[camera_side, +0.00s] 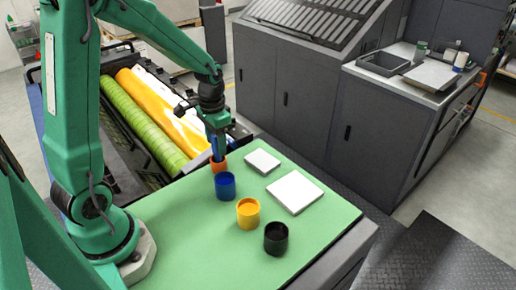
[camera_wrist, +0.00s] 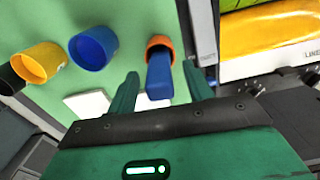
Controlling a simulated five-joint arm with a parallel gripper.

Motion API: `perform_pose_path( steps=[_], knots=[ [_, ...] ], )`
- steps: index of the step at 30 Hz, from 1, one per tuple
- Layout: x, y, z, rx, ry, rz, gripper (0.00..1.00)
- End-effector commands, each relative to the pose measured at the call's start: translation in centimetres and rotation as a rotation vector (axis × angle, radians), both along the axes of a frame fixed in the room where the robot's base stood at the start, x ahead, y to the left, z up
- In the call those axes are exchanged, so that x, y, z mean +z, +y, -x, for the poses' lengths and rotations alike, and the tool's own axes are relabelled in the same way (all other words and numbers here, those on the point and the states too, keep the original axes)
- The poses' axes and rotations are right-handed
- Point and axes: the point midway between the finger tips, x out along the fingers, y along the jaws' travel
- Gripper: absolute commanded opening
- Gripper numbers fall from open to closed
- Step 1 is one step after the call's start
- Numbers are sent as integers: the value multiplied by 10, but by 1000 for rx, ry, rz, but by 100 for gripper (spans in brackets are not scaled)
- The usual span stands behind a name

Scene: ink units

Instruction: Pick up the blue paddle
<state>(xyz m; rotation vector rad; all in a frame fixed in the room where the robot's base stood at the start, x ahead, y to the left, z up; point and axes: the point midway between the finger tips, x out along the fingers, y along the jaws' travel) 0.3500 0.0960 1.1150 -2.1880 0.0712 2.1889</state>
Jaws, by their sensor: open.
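The blue paddle (camera_wrist: 159,82) stands up out of an orange cup (camera_wrist: 160,43) in the wrist view. In the side view the orange cup (camera_side: 219,167) is at the back of the green mat, and a bit of blue shows just above it. My gripper (camera_side: 216,135) is over that cup, pointing down. In the wrist view my gripper (camera_wrist: 160,68) is open, one finger on each side of the paddle. I see gaps between the fingers and the paddle. The lower part of the paddle is hidden in the cup.
A blue cup (camera_side: 225,191), a yellow cup (camera_side: 248,217) and a black cup (camera_side: 276,241) stand in a row in front of the orange one. A small white block (camera_side: 262,161) and a larger white slab (camera_side: 295,191) lie to the right. The mat's front left is clear.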

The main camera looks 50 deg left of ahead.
Motion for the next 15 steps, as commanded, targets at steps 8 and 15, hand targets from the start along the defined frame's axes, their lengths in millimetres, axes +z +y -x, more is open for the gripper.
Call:
perform_pose_path(
  steps=[8, 15],
  knots=[
    [-9, 0, 0, 0, 0, 0, 51],
    [-9, 0, 0, 0, 0, 0, 51]
  ],
)
